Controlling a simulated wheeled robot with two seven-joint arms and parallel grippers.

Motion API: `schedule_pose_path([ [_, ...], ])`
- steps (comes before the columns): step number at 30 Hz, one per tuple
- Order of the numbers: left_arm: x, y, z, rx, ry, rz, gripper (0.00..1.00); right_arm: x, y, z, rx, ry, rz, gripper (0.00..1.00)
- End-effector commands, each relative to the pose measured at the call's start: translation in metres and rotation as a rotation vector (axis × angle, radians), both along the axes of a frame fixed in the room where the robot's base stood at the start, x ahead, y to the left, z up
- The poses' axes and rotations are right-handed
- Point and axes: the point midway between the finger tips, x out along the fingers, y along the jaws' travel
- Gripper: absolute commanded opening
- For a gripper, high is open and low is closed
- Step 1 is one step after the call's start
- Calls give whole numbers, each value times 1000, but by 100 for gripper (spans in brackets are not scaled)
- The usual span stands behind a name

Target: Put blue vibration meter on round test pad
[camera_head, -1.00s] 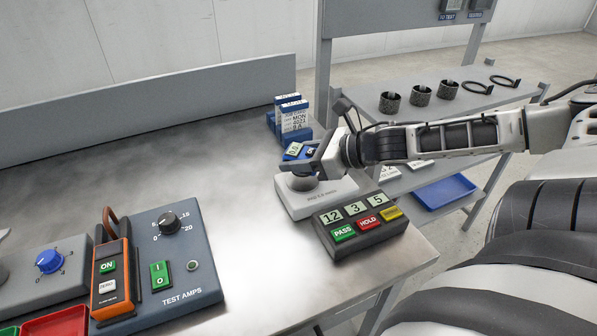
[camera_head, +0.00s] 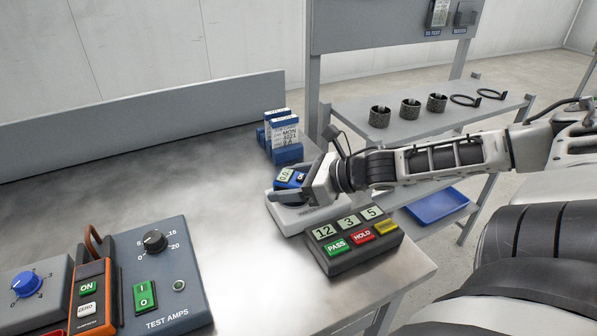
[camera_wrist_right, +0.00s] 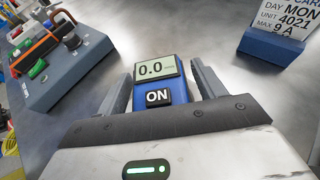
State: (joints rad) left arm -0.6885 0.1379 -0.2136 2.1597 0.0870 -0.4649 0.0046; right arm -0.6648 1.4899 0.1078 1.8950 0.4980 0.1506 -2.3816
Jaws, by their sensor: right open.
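The blue vibration meter (camera_head: 289,178) sits low over the white station base (camera_head: 290,222) in the head view. The round test pad is hidden under the meter and my gripper, so the contact cannot be seen. My right gripper (camera_head: 298,182) is open around the meter, with one finger on each side. In the right wrist view the meter (camera_wrist_right: 158,88) reads 0.0 above an ON button, and a gap shows between it and the right finger. My left gripper is not in view.
A box with PASS and HOLD buttons (camera_head: 352,240) stands just in front of the base. A blue card holder (camera_head: 285,154) stands behind it. The TEST AMPS panel (camera_head: 180,265) and an orange meter (camera_head: 91,300) are at left. The middle of the table is clear.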

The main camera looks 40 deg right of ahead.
Motion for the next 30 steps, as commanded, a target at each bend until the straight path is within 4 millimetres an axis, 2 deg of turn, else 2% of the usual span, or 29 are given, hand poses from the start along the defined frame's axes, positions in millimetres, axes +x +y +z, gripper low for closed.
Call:
schedule_pose_path([
  [8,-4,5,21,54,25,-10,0,-17,-9,19,3,1,-3,69],
  [18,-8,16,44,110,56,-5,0,-70,-36,41,2,4,-5,69],
  [24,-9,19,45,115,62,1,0,-92,-47,46,2,1,-1,69],
  [30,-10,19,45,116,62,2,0,-99,-51,48,0,-1,0,69],
])
